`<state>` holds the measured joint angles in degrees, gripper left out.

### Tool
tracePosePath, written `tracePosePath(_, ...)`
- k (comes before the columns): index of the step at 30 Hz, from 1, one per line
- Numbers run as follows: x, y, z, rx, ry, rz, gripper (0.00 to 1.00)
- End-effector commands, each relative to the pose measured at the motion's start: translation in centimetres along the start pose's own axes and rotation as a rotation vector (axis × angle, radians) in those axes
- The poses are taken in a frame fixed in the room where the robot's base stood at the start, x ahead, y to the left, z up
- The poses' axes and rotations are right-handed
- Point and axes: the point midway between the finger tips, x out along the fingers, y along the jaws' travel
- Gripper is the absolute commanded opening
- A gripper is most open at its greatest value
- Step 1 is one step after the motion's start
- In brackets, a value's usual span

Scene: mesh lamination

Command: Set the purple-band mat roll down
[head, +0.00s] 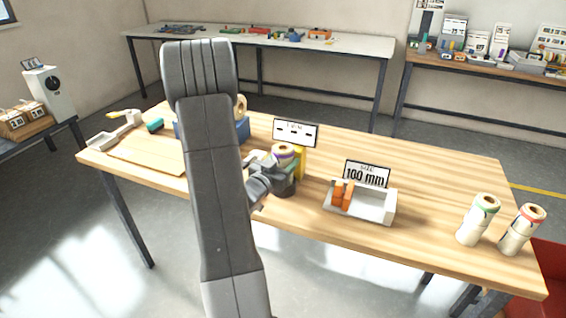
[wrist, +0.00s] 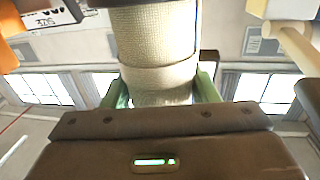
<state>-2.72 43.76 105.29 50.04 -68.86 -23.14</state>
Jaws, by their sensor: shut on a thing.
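The purple-band mat roll (head: 284,152) is upright in my gripper (head: 281,172), over the middle of the wooden table (head: 440,165). I cannot tell whether the roll's lower end touches anything.
A small sign (head: 296,132) and a yellow object (head: 300,163) are close behind the roll. A white tray (head: 375,208) with orange pieces and a "100 mm" sign (head: 367,175) is to the right. Green-band (head: 478,220) and red-band (head: 521,230) rolls stand at the right end.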

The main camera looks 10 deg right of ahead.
Motion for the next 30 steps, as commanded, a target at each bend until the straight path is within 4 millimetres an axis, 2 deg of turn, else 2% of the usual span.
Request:
tracePosePath(6,0.0,0.0,0.3,0.0,0.001,0.0,0.21)
tracePosePath(7,0.0,0.0,0.3,0.0,0.0,0.0,0.58)
tracePosePath(10,0.0,0.0,0.3,0.0,0.0,0.0,0.75)
tracePosePath(20,0.0,0.0,0.1,0.0,0.0,0.0,0.75)
tracePosePath(26,0.0,0.0,-1.4,0.0,0.0,0.0,0.75)
tracePosePath(30,-3.3,-0.2,-0.7,-0.001,-0.001,-0.006,0.75)
